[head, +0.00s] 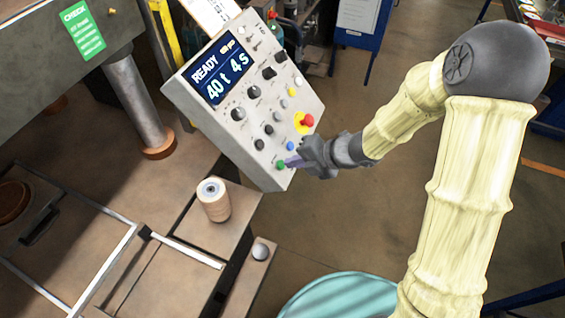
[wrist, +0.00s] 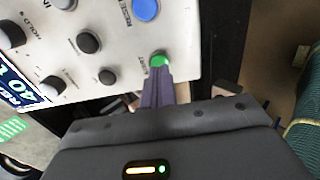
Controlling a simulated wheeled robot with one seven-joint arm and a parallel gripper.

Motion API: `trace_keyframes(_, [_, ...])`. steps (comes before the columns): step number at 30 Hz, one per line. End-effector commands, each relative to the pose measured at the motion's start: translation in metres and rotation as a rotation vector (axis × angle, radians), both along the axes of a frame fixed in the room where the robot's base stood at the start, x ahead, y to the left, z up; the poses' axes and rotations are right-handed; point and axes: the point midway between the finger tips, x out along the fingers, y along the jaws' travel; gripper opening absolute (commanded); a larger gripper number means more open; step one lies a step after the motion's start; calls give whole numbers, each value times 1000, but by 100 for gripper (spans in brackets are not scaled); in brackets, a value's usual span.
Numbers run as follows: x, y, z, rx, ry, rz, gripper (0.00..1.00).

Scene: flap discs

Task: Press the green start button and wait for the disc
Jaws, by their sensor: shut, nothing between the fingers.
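The green start button (head: 281,165) is at the lower edge of a grey control panel (head: 180,95), and it also shows in the wrist view (wrist: 159,60). The panel's display (head: 222,71) reads "READY" and "40 t 4 s". My gripper (head: 290,162) is shut and empty. Its fingertips (wrist: 158,72) are at the green button in the wrist view and cover its lower part. I cannot tell whether they touch it or whether the button is pushed in. No disc can be made out for certain; a tan cylindrical stack (head: 214,204) with a pale top stands on the bench below the panel.
A blue button (wrist: 145,9) and several dark knobs sit close to the green button. A red knob on a yellow base (head: 305,122) is just above my gripper. A metal column (head: 134,100) stands at left. Open floor (head: 350,220) lies to the right of the bench.

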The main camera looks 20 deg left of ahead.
Motion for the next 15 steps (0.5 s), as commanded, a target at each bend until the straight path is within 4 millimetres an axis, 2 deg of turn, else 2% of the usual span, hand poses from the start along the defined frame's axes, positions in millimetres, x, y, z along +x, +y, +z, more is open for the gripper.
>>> trace_keyframes(15, [0,5,-4,0,0,1,0])
